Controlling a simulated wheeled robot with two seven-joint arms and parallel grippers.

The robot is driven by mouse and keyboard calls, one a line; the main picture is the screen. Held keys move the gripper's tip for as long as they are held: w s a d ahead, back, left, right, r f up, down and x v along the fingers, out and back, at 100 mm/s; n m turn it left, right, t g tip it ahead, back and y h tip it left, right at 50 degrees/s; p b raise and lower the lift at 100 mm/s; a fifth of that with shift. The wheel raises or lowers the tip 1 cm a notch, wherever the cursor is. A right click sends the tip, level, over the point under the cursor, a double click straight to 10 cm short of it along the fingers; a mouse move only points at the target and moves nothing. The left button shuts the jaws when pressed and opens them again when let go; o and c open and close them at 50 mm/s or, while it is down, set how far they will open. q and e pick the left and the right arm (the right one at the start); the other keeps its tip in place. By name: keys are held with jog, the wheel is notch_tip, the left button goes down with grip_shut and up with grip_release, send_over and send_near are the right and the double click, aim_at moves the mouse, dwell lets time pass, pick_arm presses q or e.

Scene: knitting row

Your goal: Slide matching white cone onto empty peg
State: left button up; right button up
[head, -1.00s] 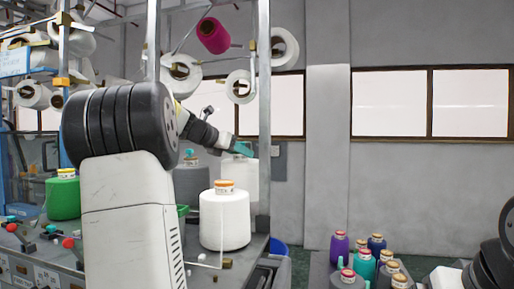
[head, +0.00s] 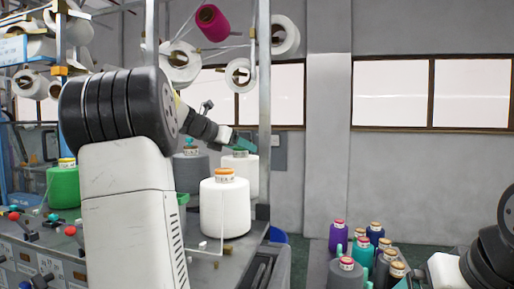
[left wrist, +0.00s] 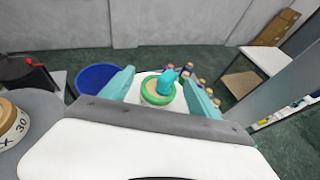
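A white cone with a green-ringed top (left wrist: 158,90) stands between the two teal fingers of my left gripper (left wrist: 161,92) in the left wrist view. The fingers are apart, with gaps beside the cone's top. In the head view my left gripper (head: 240,145) is just above this rear white cone (head: 246,172), partly hidden by the front one. A second white cone, with an orange-labelled top (head: 225,208), stands nearer on the machine table. I cannot make out which peg is empty. My right arm shows at the lower right; its gripper is out of view.
A grey cone (head: 190,172) and a green cone (head: 63,187) stand on the table (head: 205,272). A metal post (head: 264,110) rises beside my left gripper. Cones hang on the rack above, one magenta (head: 212,27). Several coloured cones (head: 388,262) stand at lower right; a blue bin (left wrist: 95,79) is near.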

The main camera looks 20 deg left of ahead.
pick_arm(q)
jog(key=shift+f, duration=0.1)
jog(key=v, duration=0.8)
dwell(0.6)
